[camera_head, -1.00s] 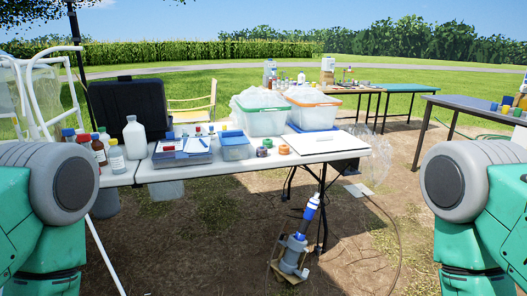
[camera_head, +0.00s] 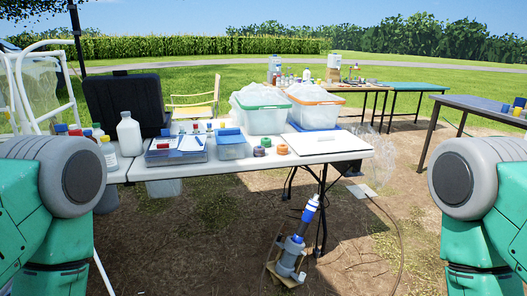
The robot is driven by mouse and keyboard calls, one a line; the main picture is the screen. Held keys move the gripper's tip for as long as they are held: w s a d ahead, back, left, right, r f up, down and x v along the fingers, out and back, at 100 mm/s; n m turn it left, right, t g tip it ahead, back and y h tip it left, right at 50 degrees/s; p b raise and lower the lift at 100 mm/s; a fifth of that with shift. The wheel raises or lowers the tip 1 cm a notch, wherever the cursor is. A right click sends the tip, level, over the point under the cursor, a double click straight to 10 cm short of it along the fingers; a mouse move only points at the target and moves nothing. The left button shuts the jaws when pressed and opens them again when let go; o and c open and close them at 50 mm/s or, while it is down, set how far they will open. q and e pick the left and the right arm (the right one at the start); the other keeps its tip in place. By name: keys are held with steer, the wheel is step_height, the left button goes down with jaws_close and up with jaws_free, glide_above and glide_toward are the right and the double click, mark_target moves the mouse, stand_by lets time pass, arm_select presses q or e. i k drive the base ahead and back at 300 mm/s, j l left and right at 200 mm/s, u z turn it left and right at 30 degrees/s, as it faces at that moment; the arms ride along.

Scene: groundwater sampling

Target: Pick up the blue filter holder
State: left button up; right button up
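A blue and white cylindrical piece (camera_head: 309,212) stands tilted at the top of a grey device (camera_head: 290,255) on the ground, in front of the table's right legs. It may be the blue filter holder, but I cannot tell for certain. A blue-lidded box (camera_head: 231,145) and a tray with small items (camera_head: 176,150) are on the white table. Only upper parts of my two arms show, at the left and right edges. Neither gripper is in view.
The white folding table (camera_head: 325,146) also carries a white bottle (camera_head: 130,135), a black case (camera_head: 127,103), a green-rimmed bin (camera_head: 262,118) and an orange-rimmed bin (camera_head: 314,113). A dark table (camera_head: 480,106) stands at right. A hose crosses the ground; the front ground is mostly clear.

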mark_target(259, 150)
steer(key=i+l, duration=0.15)
steer(key=i, duration=0.3)
steer(key=i+l+u, duration=0.1)
steer(key=i, duration=0.3)
steer(key=i+l, duration=0.25)
steer(key=i, duration=0.2)
steer(key=u, duration=0.05)
